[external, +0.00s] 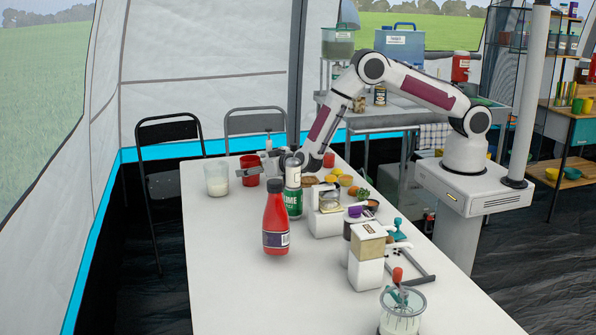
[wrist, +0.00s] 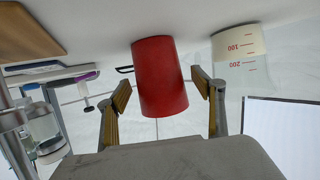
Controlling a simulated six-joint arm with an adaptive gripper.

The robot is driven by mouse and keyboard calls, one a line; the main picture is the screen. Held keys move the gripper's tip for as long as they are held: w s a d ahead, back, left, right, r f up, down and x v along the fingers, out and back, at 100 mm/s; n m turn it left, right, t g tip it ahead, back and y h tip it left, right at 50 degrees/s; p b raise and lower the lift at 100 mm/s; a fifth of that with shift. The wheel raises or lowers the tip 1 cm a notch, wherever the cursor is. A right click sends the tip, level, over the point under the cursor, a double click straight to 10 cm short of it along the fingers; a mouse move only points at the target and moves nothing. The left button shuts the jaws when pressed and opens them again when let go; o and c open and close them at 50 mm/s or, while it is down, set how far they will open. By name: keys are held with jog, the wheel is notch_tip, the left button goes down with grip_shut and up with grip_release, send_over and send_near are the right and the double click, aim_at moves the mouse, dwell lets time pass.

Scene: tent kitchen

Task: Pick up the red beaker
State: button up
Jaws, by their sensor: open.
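The red beaker (external: 251,171) stands on the far left part of the white table, beside a clear beaker. In the wrist view the red beaker (wrist: 160,78) appears upside down, lying between and just beyond my two fingers. My gripper (external: 250,174) is at the red beaker in the external view, and its open fingers show on either side of the beaker in the wrist view (wrist: 163,100). The fingers look apart from its sides. Whether they reach around it cannot be told.
The clear beaker (external: 217,179) with white contents stands close to the left of the red one. A green-labelled can (external: 293,200) and a red bottle (external: 276,225) stand nearer the camera. Several foods and devices crowd the table's right side. The table's left front is clear.

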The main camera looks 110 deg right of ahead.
jog(key=shift+w+d+f, duration=0.2)
jog(key=shift+w+d, duration=0.1)
jog(key=shift+d, duration=0.2)
jog(key=c, duration=1.2)
